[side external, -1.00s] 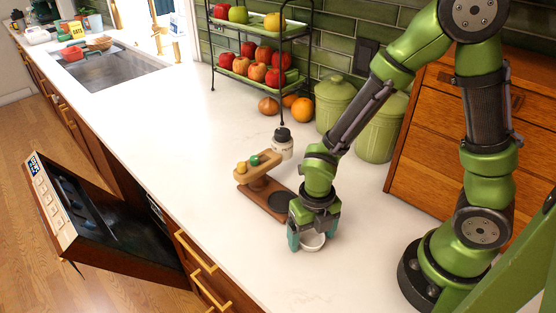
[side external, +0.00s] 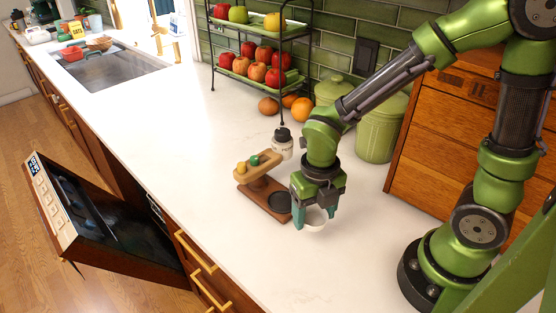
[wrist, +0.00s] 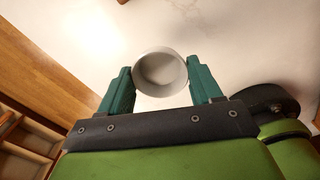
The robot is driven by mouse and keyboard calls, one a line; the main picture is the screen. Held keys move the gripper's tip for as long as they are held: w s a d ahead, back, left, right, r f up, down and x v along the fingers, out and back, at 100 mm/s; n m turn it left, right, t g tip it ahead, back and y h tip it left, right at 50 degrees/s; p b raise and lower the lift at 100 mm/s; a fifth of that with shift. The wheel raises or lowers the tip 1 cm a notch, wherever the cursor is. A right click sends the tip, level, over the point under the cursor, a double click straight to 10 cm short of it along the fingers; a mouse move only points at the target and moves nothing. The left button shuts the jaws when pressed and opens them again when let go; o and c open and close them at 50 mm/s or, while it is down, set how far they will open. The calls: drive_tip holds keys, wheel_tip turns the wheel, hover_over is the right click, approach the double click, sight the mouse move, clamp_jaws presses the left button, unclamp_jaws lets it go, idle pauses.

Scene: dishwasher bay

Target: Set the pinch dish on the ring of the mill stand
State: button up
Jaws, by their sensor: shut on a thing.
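The pinch dish (side external: 314,221) is a small white round dish between the fingers of my gripper (side external: 314,214). My gripper is shut on it and holds it upright, seemingly a little above the counter. In the wrist view the dish (wrist: 160,73) shows its empty inside between the two teal fingertips (wrist: 162,85). The mill stand (side external: 262,191) is wooden, with a dark round ring (side external: 279,203) on its base and an upper arm carrying a yellow and a green knob. The stand is just left of my gripper, apart from the dish.
A small dark-capped jar (side external: 282,147) stands behind the mill stand. Green canisters (side external: 378,135), several oranges (side external: 300,108) and a fruit rack (side external: 260,80) line the wall. The open dishwasher door (side external: 110,225) is below the counter's front edge. The front counter is clear.

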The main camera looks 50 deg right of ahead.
sight(283, 201)
wheel_tip(283, 201, up, 2)
drive_tip(key=shift+r, duration=0.1)
drive_tip(key=w+d+m, duration=0.1)
drive_tip(key=w, duration=0.3)
drive_tip(key=w+d+m, duration=0.1)
drive_tip(key=w, duration=0.3)
drive_tip(key=w+d+m, duration=0.1)
drive_tip(key=w+m, duration=0.1)
drive_tip(key=w, duration=0.1)
drive_tip(key=shift+w+d+f, duration=0.3)
drive_tip(key=shift+w+f, duration=0.1)
drive_tip(key=shift+m, duration=0.3)
drive_tip(key=shift+w+f, duration=0.1)
drive_tip(key=shift+f, duration=2.65)
drive_tip(key=shift+f, duration=0.55)
drive_tip(key=o, duration=0.8)
drive_tip(key=shift+c, duration=0.2)
wheel_tip(283, 201, up, 11)
